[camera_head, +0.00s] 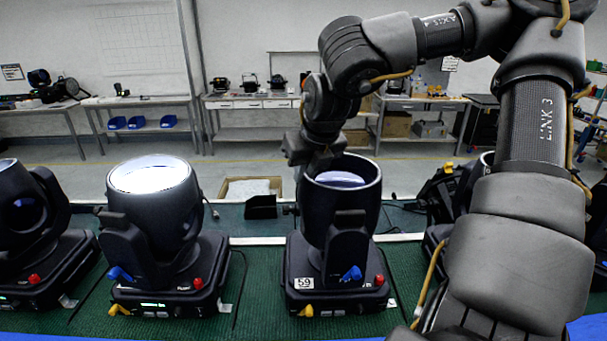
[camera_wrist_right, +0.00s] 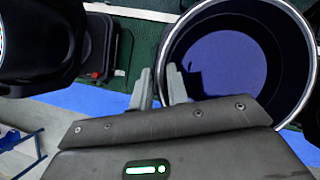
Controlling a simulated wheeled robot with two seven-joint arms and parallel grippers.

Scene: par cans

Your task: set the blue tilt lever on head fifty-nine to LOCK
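Head fifty-nine (camera_head: 341,208) stands on the green mat with its dark can facing up; its base carries the label 59 (camera_head: 303,283). Its blue tilt lever (camera_head: 351,273) is on the front of the yoke, angled; LOCK markings are too small to read. A yellow lever (camera_head: 306,311) and red knob (camera_head: 379,280) are on its base. My right gripper (camera_head: 312,165) is by the can's upper left rim, well above the blue lever. The blue lever is hidden there. My left gripper is out of view.
A lit head (camera_head: 152,205) with its own blue lever (camera_head: 120,273) stands to the left, another dark head (camera_head: 35,235) further left. A partly hidden head (camera_head: 440,195) is at right behind my right arm. A cardboard box (camera_head: 250,188) lies behind the bench.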

